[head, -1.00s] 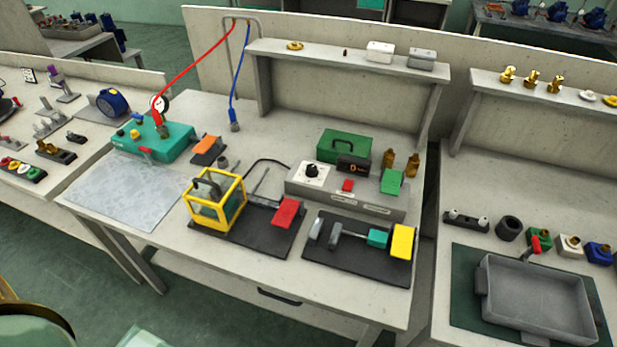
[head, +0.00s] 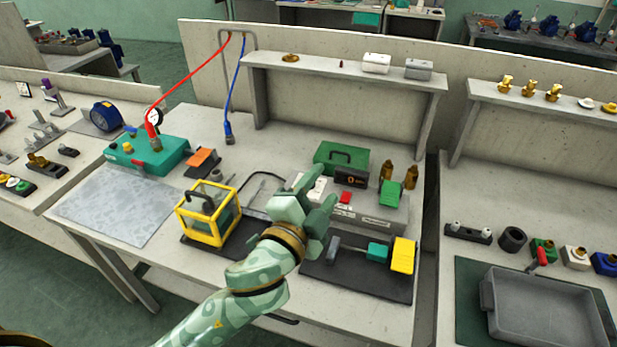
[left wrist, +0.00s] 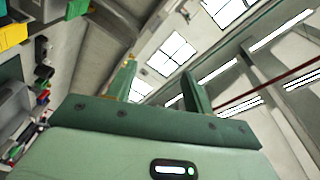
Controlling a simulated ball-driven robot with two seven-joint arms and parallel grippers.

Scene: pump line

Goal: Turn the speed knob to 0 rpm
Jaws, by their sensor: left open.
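The grey control box (head: 378,222) stands on the middle bench. Its white dial plate (head: 319,187) shows only in part between my fingers. The black speed knob is hidden behind my left gripper (head: 315,186). The small display (head: 351,181) on the box shows an orange character that looks like a 0. My left gripper is open, with its fingers apart in front of the dial in the head view. I cannot tell whether it touches the knob. In the left wrist view the spread fingers (left wrist: 162,82) hold nothing visible. My right gripper is not in view.
A red button (head: 345,197) sits right of the dial. A yellow-framed guard box (head: 207,215) stands left of my arm. A black plate (head: 350,271) with a teal block (head: 377,251) and a yellow block (head: 403,255) lies in front. A green case (head: 340,156) stands behind.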

